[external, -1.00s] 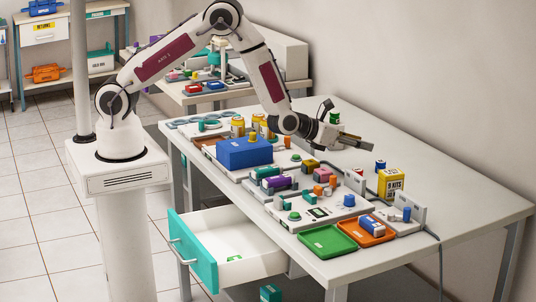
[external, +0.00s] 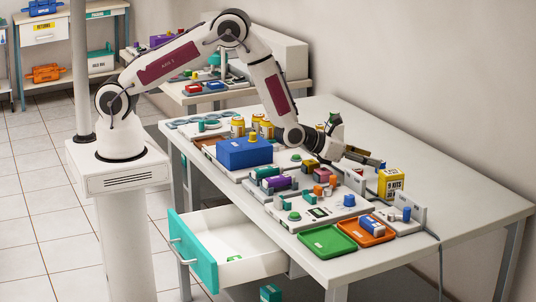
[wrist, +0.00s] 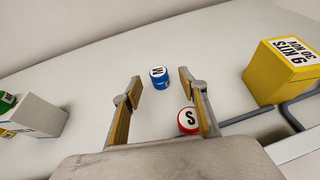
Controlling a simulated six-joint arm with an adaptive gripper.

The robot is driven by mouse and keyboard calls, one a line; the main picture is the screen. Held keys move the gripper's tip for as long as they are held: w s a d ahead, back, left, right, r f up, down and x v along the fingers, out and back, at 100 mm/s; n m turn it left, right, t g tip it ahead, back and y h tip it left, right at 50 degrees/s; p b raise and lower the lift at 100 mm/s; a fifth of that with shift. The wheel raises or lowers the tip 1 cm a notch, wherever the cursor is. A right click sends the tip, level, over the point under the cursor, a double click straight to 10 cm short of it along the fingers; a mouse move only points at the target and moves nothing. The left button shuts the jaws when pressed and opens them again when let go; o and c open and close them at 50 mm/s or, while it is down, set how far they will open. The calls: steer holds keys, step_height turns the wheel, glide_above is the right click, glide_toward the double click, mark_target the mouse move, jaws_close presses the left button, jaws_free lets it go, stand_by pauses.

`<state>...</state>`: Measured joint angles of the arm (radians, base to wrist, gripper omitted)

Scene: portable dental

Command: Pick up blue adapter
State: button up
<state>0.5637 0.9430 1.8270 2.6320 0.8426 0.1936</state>
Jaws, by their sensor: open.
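The blue adapter, a short blue cylinder (wrist: 159,79) with a white top lettered W, stands upright on the table in the wrist view. It appears between and slightly beyond my two fingertips. My gripper (external: 372,160) is open and empty, low over the back right of the table. In the wrist view its fingers (wrist: 160,84) stand wide on either side of the blue adapter, not touching it. In the external view the gripper largely hides the adapter.
A red cylinder lettered S (wrist: 188,120) stands close to my right finger. A yellow box (wrist: 272,75) and a grey cable (wrist: 240,118) lie to the right. A white block (wrist: 38,117) is at left. Table beyond the adapter is clear.

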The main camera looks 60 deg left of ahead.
steer(key=shift+w+f, duration=0.1)
steer(key=shift+w, duration=0.25)
steer(key=shift+w, duration=0.1)
steer(key=shift+x, duration=2.5)
steer(key=shift+a, duration=0.1)
jaws_close()
